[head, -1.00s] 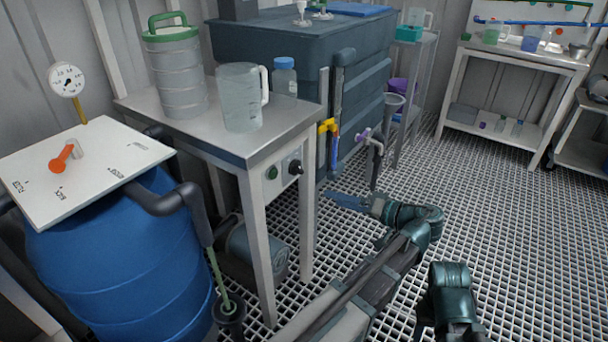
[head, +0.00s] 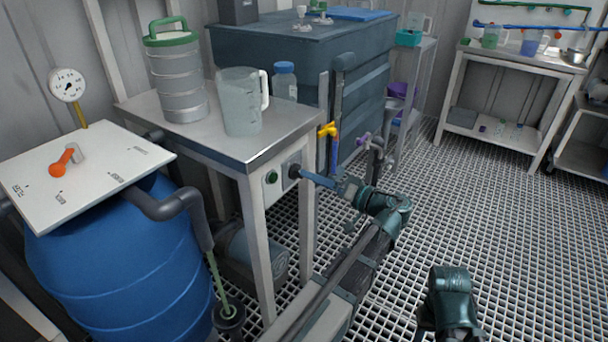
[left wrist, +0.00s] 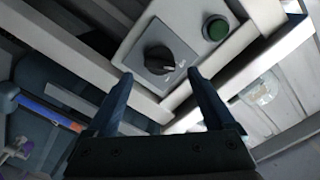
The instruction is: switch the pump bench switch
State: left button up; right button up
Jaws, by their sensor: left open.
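The pump bench switch (left wrist: 158,58) is a black rotary knob on a grey plate with small marks, seen in the left wrist view. It sits on a white panel (left wrist: 182,16) under the bench top, beside a green round button (left wrist: 215,28). In the head view the green button (head: 272,177) shows, and the knob is mostly hidden behind my left gripper (head: 303,174). In the left wrist view the open fingers of the left gripper (left wrist: 158,90) are on either side below the knob, with nothing between them. I cannot tell whether they touch it.
The steel bench (head: 225,135) carries a green-lidded canister (head: 177,75), a clear jug (head: 241,105) and a blue-capped bottle (head: 285,82). A blue barrel (head: 125,265) stands left. A yellow-handled valve (head: 328,130) is close beside the gripper. The grating floor at right is clear.

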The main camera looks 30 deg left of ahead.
aim_at(297, 172)
pick_arm(q)
jog(key=shift+w+a, duration=0.15)
jog(key=shift+a, duration=1.85)
jog(key=c, duration=1.3)
jog(key=shift+c, duration=0.2)
jog(key=m, duration=1.1)
jog(key=shift+f+m, duration=0.15)
jog(key=shift+m, duration=0.25)
